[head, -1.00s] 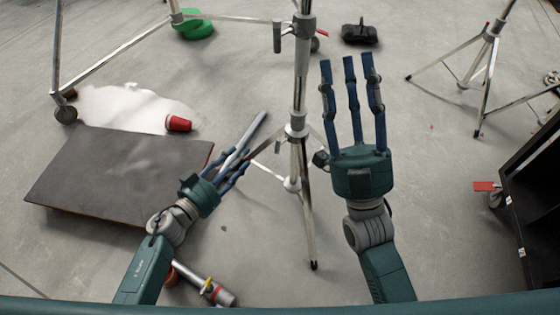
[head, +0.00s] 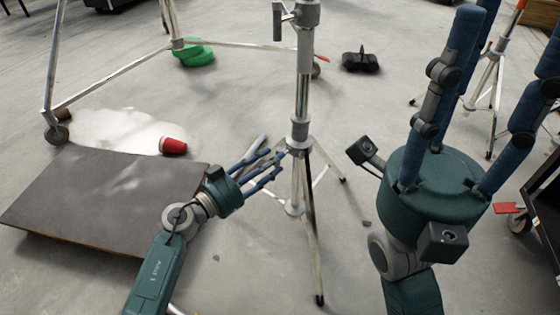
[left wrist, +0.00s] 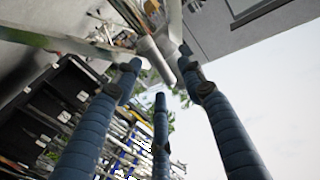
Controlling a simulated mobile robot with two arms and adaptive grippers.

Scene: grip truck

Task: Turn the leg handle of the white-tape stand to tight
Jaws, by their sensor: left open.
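A chrome stand (head: 303,85) stands upright in the middle of the head view. Its leg collar (head: 298,142) sits above spread legs; white tape is not clearly visible to me, and the leg handle is largely hidden by fingertips. My left gripper (head: 272,164) is open just left of the collar, its blue fingers pointing at it; contact cannot be told. In the left wrist view, its spread fingers (left wrist: 160,95) point toward a pale metal tube (left wrist: 155,58). My right gripper (head: 482,85) is open and empty, raised close to the camera at the right.
A dark flat board (head: 95,205) lies at left, with a red cup (head: 173,146) beyond it. A wheeled metal frame (head: 115,70) stands behind. Another stand (head: 490,80) is at the right, partly behind my right gripper. A dark cart (head: 545,210) is at the right edge.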

